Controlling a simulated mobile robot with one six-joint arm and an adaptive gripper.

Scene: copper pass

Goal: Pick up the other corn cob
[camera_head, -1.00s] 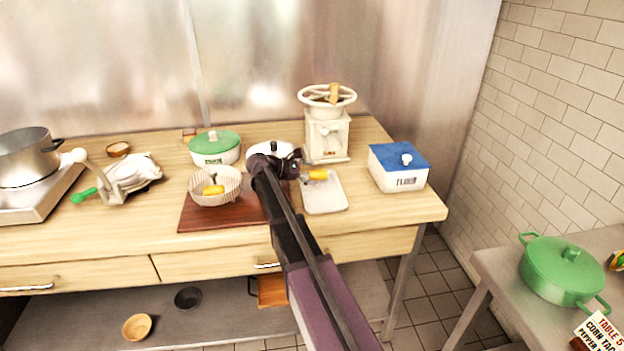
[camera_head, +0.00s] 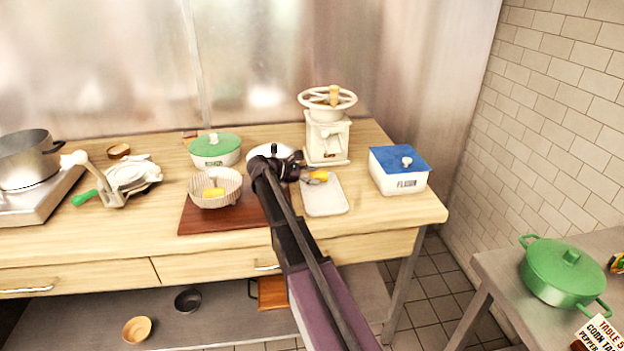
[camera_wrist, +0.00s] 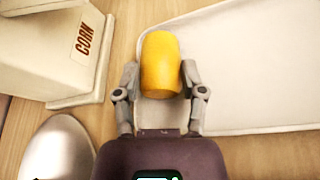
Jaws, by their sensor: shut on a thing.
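A yellow corn cob (camera_wrist: 160,62) is between the two fingers of my gripper (camera_wrist: 160,85) in the wrist view. My gripper is shut on it, over the near-left end of the white tray (camera_wrist: 250,70). In the head view the held cob (camera_head: 318,176) pokes out to the right of my gripper (camera_head: 302,172), at the left edge of the tray (camera_head: 325,205). Whether the cob still touches the tray is unclear. Another yellow cob piece (camera_head: 213,193) lies in the ribbed bowl (camera_head: 203,203) to the left.
The white corn mill (camera_head: 327,140) stands just behind my gripper. A blue-lidded flour box (camera_head: 400,178) is to the right. A green-lidded pot (camera_head: 215,147) and a brown board (camera_head: 200,222) are to the left.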

